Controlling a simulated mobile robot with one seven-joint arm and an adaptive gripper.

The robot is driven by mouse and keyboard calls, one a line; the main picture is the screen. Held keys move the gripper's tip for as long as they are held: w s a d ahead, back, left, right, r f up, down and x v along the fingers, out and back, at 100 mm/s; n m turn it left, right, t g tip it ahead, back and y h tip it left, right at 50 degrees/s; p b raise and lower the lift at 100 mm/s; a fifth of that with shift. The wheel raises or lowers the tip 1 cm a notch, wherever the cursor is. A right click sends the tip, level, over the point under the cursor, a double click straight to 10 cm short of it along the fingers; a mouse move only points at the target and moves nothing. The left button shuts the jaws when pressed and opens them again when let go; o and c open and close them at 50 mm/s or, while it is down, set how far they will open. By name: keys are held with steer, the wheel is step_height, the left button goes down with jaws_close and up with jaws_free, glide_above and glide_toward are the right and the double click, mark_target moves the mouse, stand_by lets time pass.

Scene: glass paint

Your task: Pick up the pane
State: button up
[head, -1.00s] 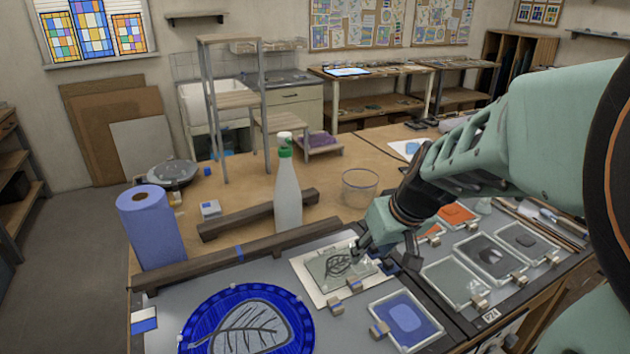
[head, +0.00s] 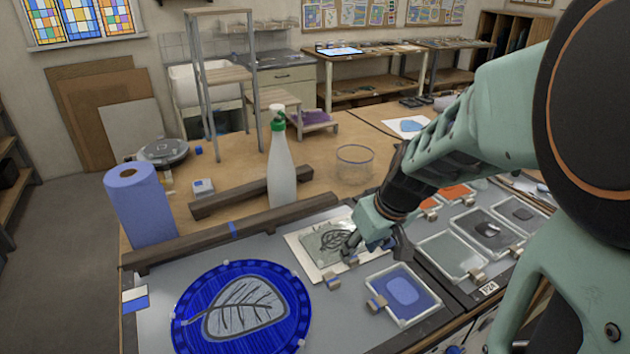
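A small clear pane (head: 322,243) with a black leaf drawing lies on a white sheet (head: 300,258) on the grey work surface. My gripper (head: 372,246) is low at the pane's right side, with one finger near or over its right edge. I cannot tell whether it touches the pane, and the finger spacing is unclear. The gripper hides the right part of the sheet. A large round blue pane (head: 282,290) with a grey leaf lies flat in front, to the left.
A blue-filled tray (head: 432,303) is at front right, with more trays beyond.

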mark_target(354, 260)
steer(key=b+x, duration=0.2)
steer(key=x, duration=0.2)
steer(key=shift+w+f, duration=0.25)
steer(key=shift+f, duration=0.1)
steer(key=shift+r, duration=0.1)
steer(key=shift+c, duration=0.4)
jaws_close()
